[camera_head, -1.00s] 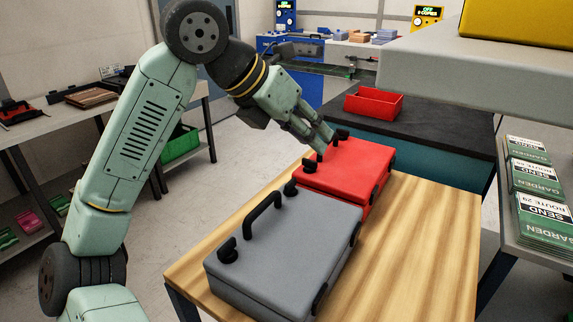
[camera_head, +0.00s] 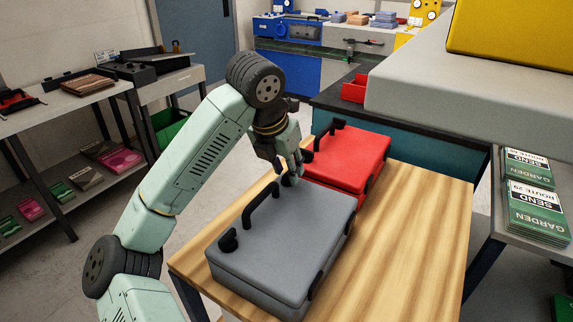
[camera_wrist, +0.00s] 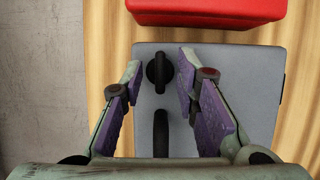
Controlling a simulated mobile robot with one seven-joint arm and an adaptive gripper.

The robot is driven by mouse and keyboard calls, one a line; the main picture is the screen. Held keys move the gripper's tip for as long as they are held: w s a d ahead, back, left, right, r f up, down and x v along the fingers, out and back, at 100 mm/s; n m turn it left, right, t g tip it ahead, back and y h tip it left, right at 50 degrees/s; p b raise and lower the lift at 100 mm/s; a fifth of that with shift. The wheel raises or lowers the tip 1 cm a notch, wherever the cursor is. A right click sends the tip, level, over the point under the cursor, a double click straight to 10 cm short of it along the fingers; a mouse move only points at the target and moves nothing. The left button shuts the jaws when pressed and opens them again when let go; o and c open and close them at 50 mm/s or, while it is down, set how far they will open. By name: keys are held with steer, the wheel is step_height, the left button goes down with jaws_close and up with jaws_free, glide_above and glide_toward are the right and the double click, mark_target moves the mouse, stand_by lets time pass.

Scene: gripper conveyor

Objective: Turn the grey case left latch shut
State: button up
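The grey case (camera_head: 285,245) lies closed on the wooden table, with a black handle (camera_head: 262,203) on its top. A black turn latch (camera_head: 228,241) sits near the handle's close end. Another black latch (camera_wrist: 158,73) sits beyond its far end; in the wrist view its bar lines up roughly with the handle. My gripper (camera_head: 293,172) points down over this far latch. In the wrist view my gripper (camera_wrist: 160,68) is open, one finger on each side of the latch, with visible gaps. I cannot tell how high the fingertips are above the lid.
A red case (camera_head: 348,158) lies just beyond the grey one, close to my gripper. Bare wooden table (camera_head: 415,230) is free to the right. A grey slab with a yellow block (camera_head: 515,30) overhangs at upper right.

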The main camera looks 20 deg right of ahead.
steer(key=shift+d+f, duration=0.1)
steer(key=shift+f, duration=0.05)
steer(key=shift+c, duration=0.2)
jaws_close()
stand_by(0.3)
